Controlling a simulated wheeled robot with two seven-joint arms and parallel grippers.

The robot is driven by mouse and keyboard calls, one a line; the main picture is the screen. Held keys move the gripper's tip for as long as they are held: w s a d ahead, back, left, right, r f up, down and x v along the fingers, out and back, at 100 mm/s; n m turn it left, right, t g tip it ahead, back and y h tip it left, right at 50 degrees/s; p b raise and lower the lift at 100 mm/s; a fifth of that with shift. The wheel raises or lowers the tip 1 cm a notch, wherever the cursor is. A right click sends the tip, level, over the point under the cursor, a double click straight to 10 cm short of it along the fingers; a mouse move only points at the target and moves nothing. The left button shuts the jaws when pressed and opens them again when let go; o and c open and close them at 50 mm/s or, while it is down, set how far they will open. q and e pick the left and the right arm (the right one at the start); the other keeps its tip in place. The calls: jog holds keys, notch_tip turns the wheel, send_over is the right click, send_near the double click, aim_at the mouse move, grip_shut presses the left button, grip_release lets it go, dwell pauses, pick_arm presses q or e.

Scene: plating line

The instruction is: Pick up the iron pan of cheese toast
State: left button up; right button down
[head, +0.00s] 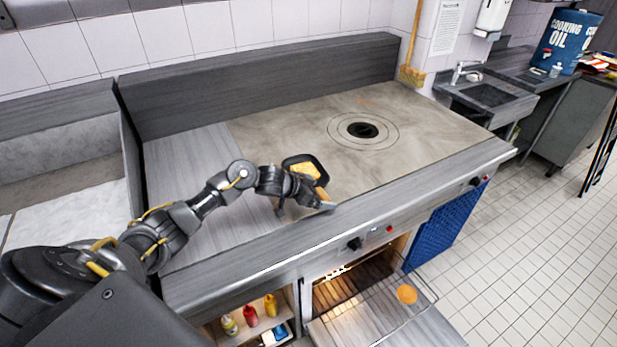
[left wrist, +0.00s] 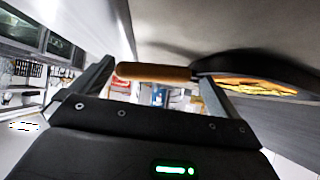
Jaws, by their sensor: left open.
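The small black iron pan (head: 291,161) sits on the cooktop near its front edge, with yellow cheese toast (head: 305,171) in it. Its wooden handle (head: 322,194) points toward the front edge, partly hidden by my left gripper (head: 312,202). In the left wrist view the handle (left wrist: 153,73) spans the gap between the two spread fingers, and the pan's dark body (left wrist: 262,64) and toast (left wrist: 260,86) are at the right. My left gripper is open and holds nothing. I cannot tell whether the fingers touch the handle. My right gripper is not in view.
The cooktop (head: 270,145) has a round burner (head: 362,130) and is otherwise clear. Below it, an open oven has a rack (head: 350,290) with a round orange item (head: 407,294). Bottles (head: 250,316) stand on a lower shelf. A sink (head: 490,95) is at the right.

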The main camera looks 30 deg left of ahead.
pick_arm(q)
jog(key=shift+w+d+f, duration=0.15)
jog(key=shift+w+f, duration=0.1)
jog(key=shift+f, duration=0.05)
jog(key=shift+s, duration=0.1)
jog(key=c, duration=1.2)
jog(key=shift+r, duration=0.15)
jog(key=shift+c, duration=1)
jog(key=shift+w+r, duration=0.15)
jog(key=shift+w, duration=0.05)
